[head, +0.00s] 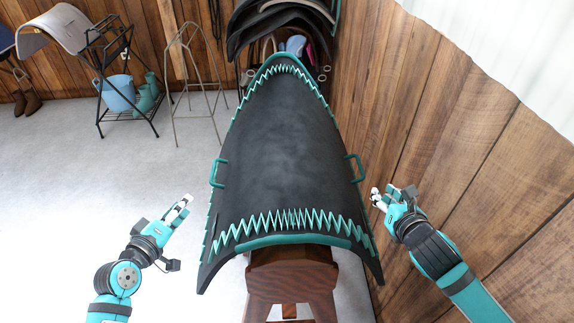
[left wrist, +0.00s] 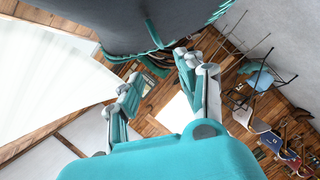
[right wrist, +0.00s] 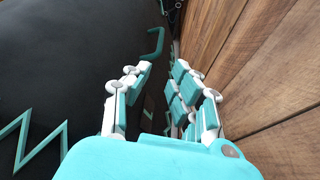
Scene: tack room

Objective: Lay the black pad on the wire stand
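The black pad (head: 285,130) has teal zigzag trim and lies draped over a brown wooden stand (head: 290,280). A teal handle (head: 217,173) is on its left side and another (head: 355,168) on its right. The bare wire stand (head: 195,85) is a thin metal frame on the floor at the back left. My left gripper (head: 181,204) is open and empty, left of the pad and apart from the left handle. My right gripper (head: 390,195) is open and empty, between the pad's right side and the wall. The right handle (right wrist: 155,43) shows ahead in the right wrist view.
A black rack (head: 125,85) with a blue bucket (head: 118,93) and teal boots stands left of the wire stand. More dark pads (head: 280,22) hang behind the pad. A wooden wall (head: 440,120) is close on the right. The grey floor (head: 90,190) at left is clear.

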